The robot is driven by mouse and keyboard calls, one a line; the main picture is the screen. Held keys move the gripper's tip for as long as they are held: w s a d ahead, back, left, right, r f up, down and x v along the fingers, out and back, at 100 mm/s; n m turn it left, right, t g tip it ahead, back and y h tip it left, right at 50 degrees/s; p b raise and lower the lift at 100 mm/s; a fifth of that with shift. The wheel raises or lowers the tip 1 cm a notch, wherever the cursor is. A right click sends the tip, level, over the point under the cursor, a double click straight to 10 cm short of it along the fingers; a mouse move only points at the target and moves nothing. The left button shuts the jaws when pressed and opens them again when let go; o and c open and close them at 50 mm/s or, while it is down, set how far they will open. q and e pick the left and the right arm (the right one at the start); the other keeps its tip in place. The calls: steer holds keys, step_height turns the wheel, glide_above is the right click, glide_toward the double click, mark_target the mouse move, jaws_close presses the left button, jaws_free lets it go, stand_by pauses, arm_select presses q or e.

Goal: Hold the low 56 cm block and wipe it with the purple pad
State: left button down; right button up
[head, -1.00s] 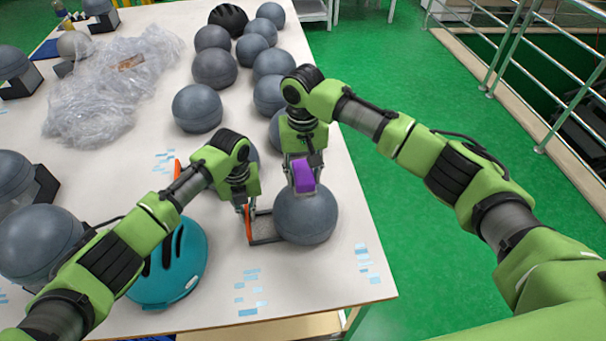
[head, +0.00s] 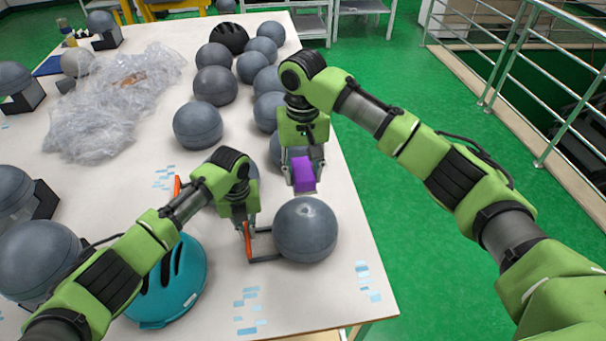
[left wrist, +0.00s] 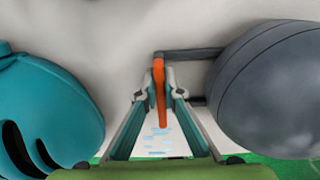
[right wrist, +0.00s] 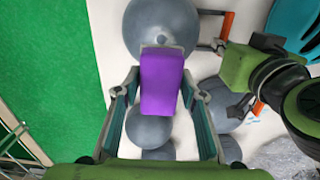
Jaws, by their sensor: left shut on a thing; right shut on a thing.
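The block is a dark grey ball (head: 306,230) on a thin dark frame with an orange handle (head: 248,242), near the table's right edge. My left gripper (head: 243,228) is shut on the orange handle, left of the ball. The left wrist view shows the handle (left wrist: 160,90) between the fingers and the ball (left wrist: 275,88) to the right. My right gripper (head: 303,180) is shut on the purple pad (head: 305,170), held behind the ball and apart from it in the head view. In the right wrist view, the pad (right wrist: 161,82) overlaps the ball's (right wrist: 160,28) near edge.
A teal helmet (head: 170,290) lies left of the ball. Several other grey balls (head: 198,126) stand farther back, with a black helmet (head: 229,37). Clear plastic wrap (head: 110,105) covers the back left. The table's front right corner (head: 375,300) is clear except for blue tape bits.

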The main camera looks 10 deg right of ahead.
steer(key=shift+f, duration=0.1)
glide_above(303, 202)
steer(key=shift+w+f, duration=0.1)
steer(key=shift+f, duration=2.35)
steer(key=shift+f, duration=0.9)
steer(key=shift+s+r, duration=0.1)
steer(key=shift+s, duration=1)
steer(key=shift+s+d+f, duration=0.1)
steer(key=shift+s+f, duration=0.1)
steer(key=shift+s, duration=1)
steer(key=shift+s, duration=1.05)
arm_select(q)
steer(key=shift+r, duration=0.1)
arm_select(e)
steer(key=shift+w, duration=3.3)
